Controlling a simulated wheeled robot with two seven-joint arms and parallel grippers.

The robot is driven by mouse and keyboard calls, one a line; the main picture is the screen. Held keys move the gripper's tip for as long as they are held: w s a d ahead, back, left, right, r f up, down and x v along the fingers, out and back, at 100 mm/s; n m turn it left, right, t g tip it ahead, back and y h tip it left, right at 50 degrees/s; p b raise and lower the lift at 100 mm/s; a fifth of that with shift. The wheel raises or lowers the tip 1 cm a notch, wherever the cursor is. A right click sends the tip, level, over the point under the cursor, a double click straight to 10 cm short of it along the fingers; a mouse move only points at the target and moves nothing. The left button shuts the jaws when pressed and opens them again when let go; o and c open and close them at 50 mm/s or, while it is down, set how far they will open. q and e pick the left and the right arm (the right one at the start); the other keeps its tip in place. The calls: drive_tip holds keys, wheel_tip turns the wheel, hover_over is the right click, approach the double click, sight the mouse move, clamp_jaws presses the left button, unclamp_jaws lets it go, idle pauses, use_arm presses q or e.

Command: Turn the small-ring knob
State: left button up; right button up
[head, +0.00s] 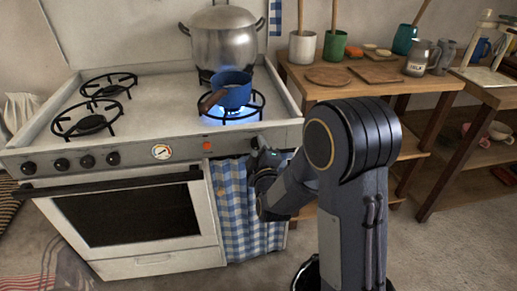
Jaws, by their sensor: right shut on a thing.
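The white stove's front panel (185,148) carries several black knobs at its left end and one knob (255,142) at its right end, by my right gripper. My right gripper (262,153) reaches this right-end knob from the front and is shut on it; the fingers and wrist hide most of it. I take it as the small-ring knob, but no label is readable. The front right ring (250,116) burns with a blue flame under a small blue pot (233,89). My left gripper is not in view.
A large steel pot (222,38) stands on the back right ring. The two left rings (92,123) are bare. A blue checked cloth (240,205) hangs below the panel. A wooden shelf table (365,90) with pots and boards stands to the right.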

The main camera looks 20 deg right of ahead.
drive_tip(key=o, duration=1)
drive_tip(key=v, duration=0.8)
